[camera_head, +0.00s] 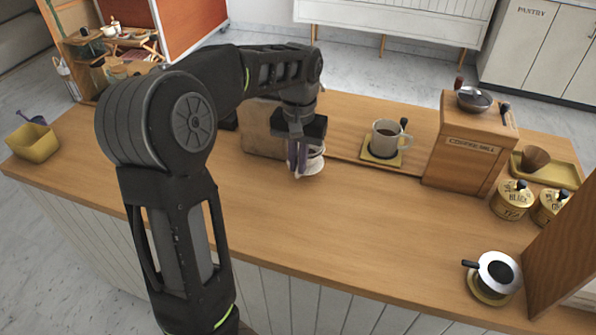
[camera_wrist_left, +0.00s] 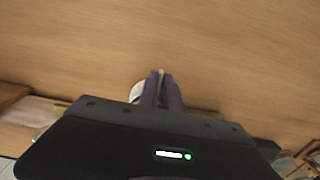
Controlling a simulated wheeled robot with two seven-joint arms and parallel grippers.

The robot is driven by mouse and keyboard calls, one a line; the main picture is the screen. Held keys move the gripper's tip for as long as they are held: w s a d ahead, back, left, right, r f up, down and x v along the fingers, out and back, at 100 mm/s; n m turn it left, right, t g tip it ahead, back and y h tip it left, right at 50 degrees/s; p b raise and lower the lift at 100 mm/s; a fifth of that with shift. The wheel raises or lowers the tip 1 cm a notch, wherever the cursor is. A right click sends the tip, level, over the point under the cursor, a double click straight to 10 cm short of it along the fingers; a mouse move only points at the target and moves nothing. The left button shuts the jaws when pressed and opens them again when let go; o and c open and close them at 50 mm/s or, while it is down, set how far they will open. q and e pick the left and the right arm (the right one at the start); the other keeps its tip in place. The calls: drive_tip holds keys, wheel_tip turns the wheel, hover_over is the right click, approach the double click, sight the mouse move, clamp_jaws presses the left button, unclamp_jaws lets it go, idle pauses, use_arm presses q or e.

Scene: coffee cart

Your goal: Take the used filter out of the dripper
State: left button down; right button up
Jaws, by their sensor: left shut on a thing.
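The white dripper (camera_head: 315,162) stands on the wooden counter, partly hidden by my left gripper (camera_head: 303,170). My left gripper points down over it, its purple-grey fingers closed together at its left side. In the left wrist view, the fingers (camera_wrist_left: 161,88) are shut on a thin pale sliver, which looks like the edge of the used filter (camera_wrist_left: 160,73). Part of the white dripper (camera_wrist_left: 137,92) shows just left of the fingers. The rest of the filter is hidden. My right gripper is not in view.
A brown bag (camera_head: 262,132) stands behind the gripper. A mug (camera_head: 387,138) of dark liquid sits on a coaster to the right, then the coffee mill (camera_head: 466,150) and tins (camera_head: 512,202). A yellow bin (camera_head: 33,144) is far left. The front counter is clear, except a black-handled pot (camera_head: 497,272).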

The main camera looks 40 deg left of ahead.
use_arm(q)
drive_tip(key=shift+f, duration=1.85)
drive_tip(key=shift+f, duration=0.1)
drive_tip(key=c, duration=1.5)
unclamp_jaws()
drive_tip(key=shift+c, duration=0.2)
drive_tip(key=shift+r, duration=0.2)
wheel_tip(320, 180, up, 8)
drive_tip(key=shift+w+r, duration=0.1)
drive_tip(key=shift+r, duration=0.05)
wheel_tip(320, 180, up, 4)
drive_tip(key=shift+f+p, duration=0.15)
drive_tip(key=shift+p, duration=0.55)
